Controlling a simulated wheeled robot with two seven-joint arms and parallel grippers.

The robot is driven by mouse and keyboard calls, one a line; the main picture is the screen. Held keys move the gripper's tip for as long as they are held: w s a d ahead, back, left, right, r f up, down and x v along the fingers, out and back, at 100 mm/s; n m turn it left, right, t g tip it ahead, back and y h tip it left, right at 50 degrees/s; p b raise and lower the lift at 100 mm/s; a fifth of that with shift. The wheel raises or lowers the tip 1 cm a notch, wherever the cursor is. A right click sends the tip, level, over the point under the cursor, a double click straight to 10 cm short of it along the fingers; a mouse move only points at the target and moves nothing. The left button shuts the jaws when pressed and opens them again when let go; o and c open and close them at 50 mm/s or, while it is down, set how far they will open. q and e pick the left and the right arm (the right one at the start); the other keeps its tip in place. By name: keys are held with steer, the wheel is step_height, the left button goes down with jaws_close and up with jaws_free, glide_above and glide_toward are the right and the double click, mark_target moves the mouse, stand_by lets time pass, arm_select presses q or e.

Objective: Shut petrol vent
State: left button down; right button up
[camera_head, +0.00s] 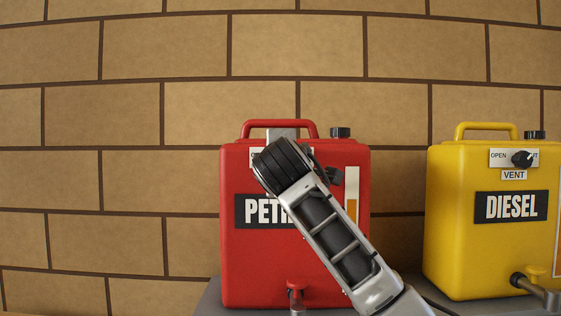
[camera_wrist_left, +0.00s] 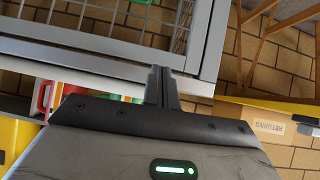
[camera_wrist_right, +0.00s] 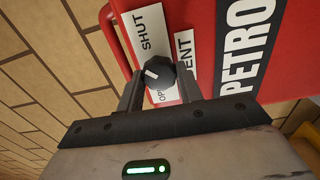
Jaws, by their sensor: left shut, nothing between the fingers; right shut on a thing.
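The red petrol can (camera_head: 245,270) stands in the middle of the head view, with my right arm across its front and hiding its vent there. In the right wrist view, the black vent knob (camera_wrist_right: 161,76) sits on a white plate (camera_wrist_right: 150,38) marked SHUT and OPEN. The knob's white mark points to the picture's left, seemingly between the two words. My right gripper (camera_wrist_right: 160,86) is shut on the knob, one finger on each side. My left gripper (camera_wrist_left: 162,76) is shut and empty, beside a grey wire-mesh frame, and out of the head view.
A yellow diesel can (camera_head: 455,235) with its own vent knob (camera_head: 522,158) stands to the right on the same grey surface (camera_head: 208,300). A tap (camera_head: 296,293) juts from the petrol can's lower front. The grey mesh frame (camera_wrist_left: 205,45) is close to my left gripper.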

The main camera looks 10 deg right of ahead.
arm_select(q)
steer(key=shift+r, duration=0.1)
stand_by(0.3)
arm_select(e)
steer(key=o, duration=1)
arm_select(q)
steer(key=f+b, duration=0.1)
steer(key=b, duration=0.1)
steer(key=f+b, duration=0.1)
steer(key=b, duration=0.1)
steer(key=shift+w+d, duration=0.1)
steer(key=shift+d, duration=0.25)
arm_select(e)
steer(key=s+a, duration=0.3)
steer(key=s, duration=1.2)
steer(key=shift+s, duration=0.35)
